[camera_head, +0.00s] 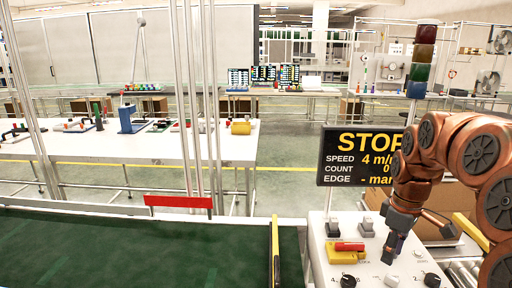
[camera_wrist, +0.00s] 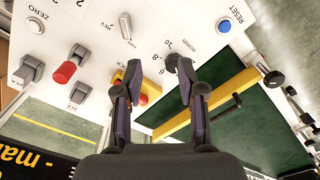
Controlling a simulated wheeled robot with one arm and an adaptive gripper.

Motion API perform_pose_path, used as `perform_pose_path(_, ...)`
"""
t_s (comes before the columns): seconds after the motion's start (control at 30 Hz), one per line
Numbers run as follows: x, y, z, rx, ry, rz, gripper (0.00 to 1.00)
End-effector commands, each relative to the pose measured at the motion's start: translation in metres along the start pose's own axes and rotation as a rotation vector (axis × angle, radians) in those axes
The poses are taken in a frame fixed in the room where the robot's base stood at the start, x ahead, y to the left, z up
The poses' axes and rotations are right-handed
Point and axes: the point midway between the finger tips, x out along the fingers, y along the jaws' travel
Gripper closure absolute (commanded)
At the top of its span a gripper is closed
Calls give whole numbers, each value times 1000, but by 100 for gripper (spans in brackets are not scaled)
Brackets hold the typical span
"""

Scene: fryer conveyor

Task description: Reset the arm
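My gripper (camera_head: 394,248) points down over the white control panel (camera_head: 318,262) at the right of the head view. A blue button marked RESET (camera_wrist: 224,26) is at the upper right. A white ZERO button (camera_wrist: 34,25) is at the upper left. A red-capped control (camera_wrist: 65,72) sits between grey switches. A yellow and red part is partly hidden behind the left finger.
A black sign (camera_head: 358,157) reads STOP, with speed 4 and count 0, behind the panel. A signal tower (camera_head: 421,60) stands behind it. The green conveyor belt (camera_head: 130,250) lies left of the panel. White tables (camera_head: 190,147) with parts stand further back.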

Motion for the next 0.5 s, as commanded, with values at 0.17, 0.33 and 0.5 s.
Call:
perform_pose_path(0.17, -14, -68, -1, 68, -14, -16, 60)
perform_pose_path(0.33, -17, -127, 11, 160, -37, -26, 60)
perform_pose_path(0.5, -14, -181, 32, 271, -64, -33, 60)
